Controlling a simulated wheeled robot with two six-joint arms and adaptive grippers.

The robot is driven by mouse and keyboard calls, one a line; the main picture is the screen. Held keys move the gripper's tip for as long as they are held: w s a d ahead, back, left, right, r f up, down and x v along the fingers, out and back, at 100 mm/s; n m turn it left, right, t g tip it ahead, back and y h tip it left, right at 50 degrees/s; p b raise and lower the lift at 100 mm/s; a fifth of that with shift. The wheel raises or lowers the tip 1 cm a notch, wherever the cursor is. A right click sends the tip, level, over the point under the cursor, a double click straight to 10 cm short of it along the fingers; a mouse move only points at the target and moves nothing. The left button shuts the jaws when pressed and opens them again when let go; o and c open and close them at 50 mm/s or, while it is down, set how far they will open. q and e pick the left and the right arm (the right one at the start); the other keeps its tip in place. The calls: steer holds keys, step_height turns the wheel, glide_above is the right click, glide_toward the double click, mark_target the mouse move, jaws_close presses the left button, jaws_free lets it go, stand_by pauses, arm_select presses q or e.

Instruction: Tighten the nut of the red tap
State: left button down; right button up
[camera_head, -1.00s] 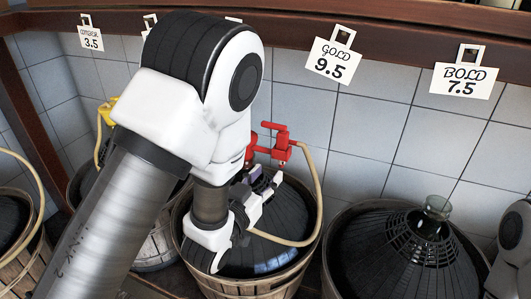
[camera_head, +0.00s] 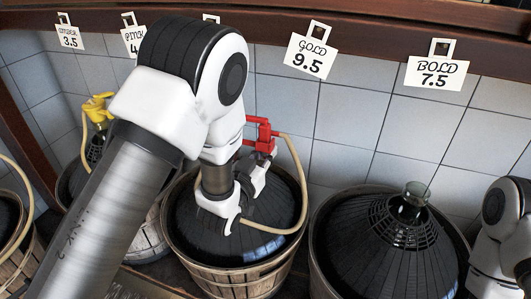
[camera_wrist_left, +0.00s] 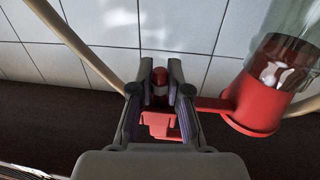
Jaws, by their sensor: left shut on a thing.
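The red tap (camera_head: 265,128) sits at the back of the middle demijohn (camera_head: 275,205), under the GOLD 9.5 tag. A beige hose (camera_head: 303,185) curves from it over the demijohn. My left gripper (camera_head: 262,166) reaches down to the tap's lower part, and its own arm hides some of the tap's left side. In the left wrist view the left gripper (camera_wrist_left: 158,108) has its two fingers on either side of a small red part of the red tap (camera_wrist_left: 160,88). I cannot make out the nut's outline clearly. My right gripper is out of view; only my right arm shows.
A demijohn in a basket (camera_head: 375,245) with a glass neck (camera_head: 412,200) stands to the right. A yellow tap (camera_head: 97,108) is at the left. The tiled wall (camera_head: 350,120) is close behind. Price tags (camera_head: 310,55) hang from the wooden beam above.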

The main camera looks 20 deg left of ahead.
arm_select(q)
steer(key=shift+m+h+b, duration=0.3)
steer(key=shift+h, duration=0.1)
steer(key=shift+f+m+h+b, duration=0.15)
steer(key=shift+m+h+b, duration=0.3)
steer(key=shift+h, duration=0.35)
steer(key=shift+a+m+g+h+b, duration=0.15)
steer(key=shift+m+g+h+b, duration=0.2)
steer(key=shift+m+g+h, duration=0.5)
steer(key=shift+m+h, duration=0.5)
steer(key=shift+h, duration=0.55)
steer(key=c, duration=1.1)
jaws_free()
steer(key=shift+d+r, duration=0.2)
steer(key=shift+s+a, duration=0.1)
steer(key=shift+a, duration=0.05)
